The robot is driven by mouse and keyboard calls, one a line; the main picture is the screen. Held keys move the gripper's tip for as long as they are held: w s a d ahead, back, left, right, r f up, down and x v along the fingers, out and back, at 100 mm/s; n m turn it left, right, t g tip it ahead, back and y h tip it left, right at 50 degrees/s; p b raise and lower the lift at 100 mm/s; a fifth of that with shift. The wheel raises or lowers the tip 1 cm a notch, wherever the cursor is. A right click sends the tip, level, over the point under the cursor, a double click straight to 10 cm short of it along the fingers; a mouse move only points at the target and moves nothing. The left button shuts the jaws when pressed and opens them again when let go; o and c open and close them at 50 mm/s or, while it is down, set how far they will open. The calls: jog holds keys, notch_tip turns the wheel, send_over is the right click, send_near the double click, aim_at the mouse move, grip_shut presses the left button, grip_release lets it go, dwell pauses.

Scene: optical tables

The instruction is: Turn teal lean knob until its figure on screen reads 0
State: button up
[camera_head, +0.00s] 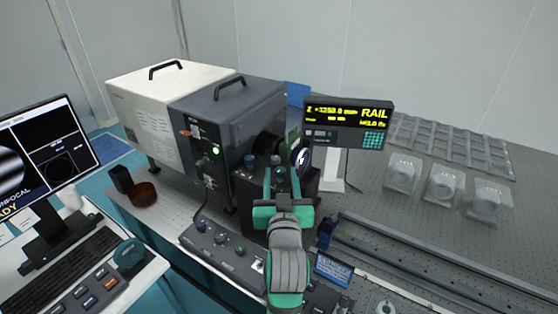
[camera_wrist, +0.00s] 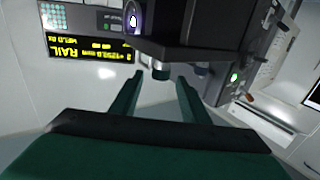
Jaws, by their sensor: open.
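My gripper (camera_head: 282,178) is open, with its two green fingers reaching toward the dark instrument block below the grey housing. In the wrist view my gripper (camera_wrist: 159,82) has a small knob with a dark teal rim (camera_wrist: 160,72) ahead, between the fingertips in the picture. The fingers do not appear to touch it. In the head view a small teal knob (camera_head: 280,172) shows between the fingers, partly hidden. The rail screen (camera_head: 347,120) shows yellow text with "RAIL" and about +1250.0 mm. It appears upside down in the wrist view (camera_wrist: 88,48). I cannot make out a lean figure.
A grey housing (camera_head: 235,130) and a cream box (camera_head: 150,95) stand behind left. A control box with knobs (camera_head: 222,248) lies left of my arm. A monitor (camera_head: 45,150) stands at far left.

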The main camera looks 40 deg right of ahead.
aim_at(279, 160)
jog(key=x, duration=0.7)
jog(key=shift+w, duration=0.1)
jog(key=shift+w, duration=0.1)
jog(key=c, duration=1.1)
jog(key=shift+o, duration=0.2)
jog(key=shift+a, duration=0.1)
jog(key=shift+n+y, duration=0.3)
jog(key=shift+y, duration=0.1)
